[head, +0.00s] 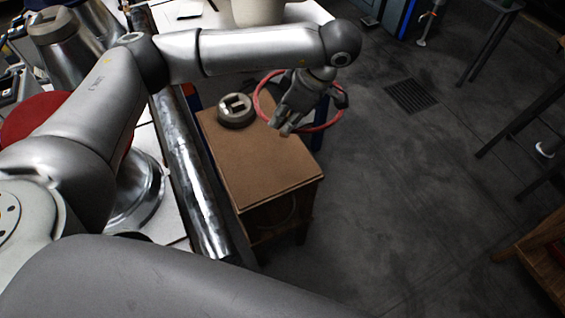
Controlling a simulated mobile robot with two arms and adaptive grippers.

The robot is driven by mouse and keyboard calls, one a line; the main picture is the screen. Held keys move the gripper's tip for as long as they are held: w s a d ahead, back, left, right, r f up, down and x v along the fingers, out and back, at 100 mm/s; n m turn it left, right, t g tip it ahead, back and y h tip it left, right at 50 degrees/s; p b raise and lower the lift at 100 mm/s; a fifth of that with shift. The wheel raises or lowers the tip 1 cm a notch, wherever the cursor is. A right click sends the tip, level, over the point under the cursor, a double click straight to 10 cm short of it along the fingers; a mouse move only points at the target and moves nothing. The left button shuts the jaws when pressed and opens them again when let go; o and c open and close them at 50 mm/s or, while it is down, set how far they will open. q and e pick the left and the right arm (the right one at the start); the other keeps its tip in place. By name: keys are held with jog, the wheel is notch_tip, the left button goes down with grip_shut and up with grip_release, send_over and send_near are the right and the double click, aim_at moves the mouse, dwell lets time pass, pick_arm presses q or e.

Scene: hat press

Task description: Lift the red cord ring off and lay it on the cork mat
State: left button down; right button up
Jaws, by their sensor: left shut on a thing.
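My left gripper (284,126) is shut on the red cord ring (258,91). It holds the ring by the back right corner of a small wooden stand. The ring surrounds the gripper in the picture, and part of it is hidden behind the fingers. Part of the ring overlaps the stand's top and part shows over the floor. The stand's flat brown top looks like the cork mat (262,172); I cannot tell a separate mat edge. My right gripper is not in view.
The front of the brown top is clear. A long metal roller (196,185) runs along the stand's left. A red rounded thing (32,113) is partly hidden at far left.

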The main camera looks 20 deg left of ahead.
pick_arm(q)
jog(key=s+f+n+g+b, duration=0.1)
jog(key=f+n, duration=0.2)
jog(key=f, duration=0.3)
jog(key=s+f+n+g+h+b, duration=0.1)
jog(key=f+n+b, duration=0.1)
jog(key=f, duration=0.5)
jog(key=s+f+n+g+b, duration=0.1)
jog(key=f+n+b, duration=0.1)
jog(key=f+n, duration=0.2)
jog(key=shift+s+d+f+h, duration=0.1)
jog(key=shift+s+f+h, duration=0.05)
jog(key=shift+f, duration=0.45)
jog(key=shift+s+d+f+h, duration=0.1)
jog(key=shift+s+f+h, duration=0.05)
jog(key=shift+f, duration=0.45)
jog(key=shift+f+b, duration=0.55)
jog(key=shift+b, duration=0.15)
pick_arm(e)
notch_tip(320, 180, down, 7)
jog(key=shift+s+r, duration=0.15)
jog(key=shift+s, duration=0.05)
pick_arm(q)
jog(key=shift+r, duration=0.1)
jog(key=shift+f, duration=0.2)
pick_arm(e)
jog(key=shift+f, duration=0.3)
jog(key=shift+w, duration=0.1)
